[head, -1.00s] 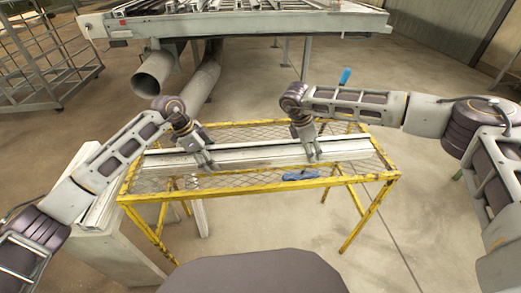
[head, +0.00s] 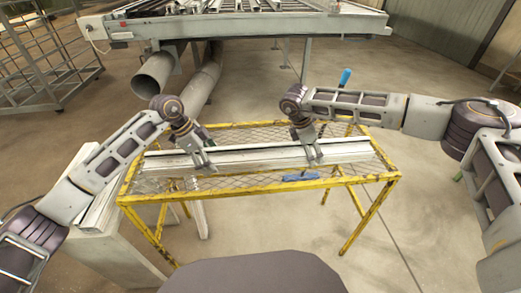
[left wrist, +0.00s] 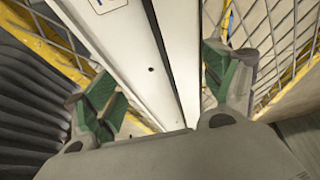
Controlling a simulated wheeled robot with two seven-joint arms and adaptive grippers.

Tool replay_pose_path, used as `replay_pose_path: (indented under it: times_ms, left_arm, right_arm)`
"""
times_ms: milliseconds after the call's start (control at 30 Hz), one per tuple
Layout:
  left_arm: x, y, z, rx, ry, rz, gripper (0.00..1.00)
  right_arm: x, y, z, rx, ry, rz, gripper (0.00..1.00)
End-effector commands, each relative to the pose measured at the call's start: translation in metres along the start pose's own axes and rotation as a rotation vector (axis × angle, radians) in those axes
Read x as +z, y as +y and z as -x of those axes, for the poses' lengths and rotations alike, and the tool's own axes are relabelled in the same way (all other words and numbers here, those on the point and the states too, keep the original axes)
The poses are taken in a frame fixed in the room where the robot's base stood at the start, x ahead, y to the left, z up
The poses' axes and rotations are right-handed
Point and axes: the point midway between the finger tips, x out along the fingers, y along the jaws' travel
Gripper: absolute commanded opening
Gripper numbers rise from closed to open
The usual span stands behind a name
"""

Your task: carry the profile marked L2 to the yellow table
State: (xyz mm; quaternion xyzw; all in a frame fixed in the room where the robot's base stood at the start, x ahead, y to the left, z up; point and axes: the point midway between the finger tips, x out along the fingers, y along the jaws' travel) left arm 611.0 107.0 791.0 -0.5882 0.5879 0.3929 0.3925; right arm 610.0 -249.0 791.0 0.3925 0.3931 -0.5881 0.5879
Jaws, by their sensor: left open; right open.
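A long white-grey profile (head: 258,155) lies lengthwise on the mesh top of the yellow table (head: 250,184). My left gripper (head: 208,166) is at its left part, and my right gripper (head: 315,158) is at its right part. Both are open. In the left wrist view, the green-padded fingers of the left gripper (left wrist: 165,95) stand apart on either side of the profile (left wrist: 150,65), which runs between them. A small pale label (left wrist: 108,4) shows at the top edge, cut off; no marking is readable.
A blue tool (head: 300,178) is at the table's front edge, and a blue handle (head: 345,77) stands up behind the table. A pale block (head: 112,235) with profiles on it adjoins the table's left end. A large machine bed (head: 240,22) and pipes are behind.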

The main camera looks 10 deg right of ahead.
Motion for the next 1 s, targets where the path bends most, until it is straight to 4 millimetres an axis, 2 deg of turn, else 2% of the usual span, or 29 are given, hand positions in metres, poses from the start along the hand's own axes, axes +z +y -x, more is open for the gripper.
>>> replay_pose_path:
  times_ms: [700,1000]
  left_arm:
    - [0.001,-0.001,0.095,-0.003,-0.001,0.002,0.84]
    - [0.001,-0.001,0.112,-0.001,0.000,0.002,0.84]
  right_arm:
    - [0.000,0.000,0.000,0.000,0.000,-0.001,0.84]
    - [0.000,0.000,0.000,0.000,0.000,-0.001,0.84]
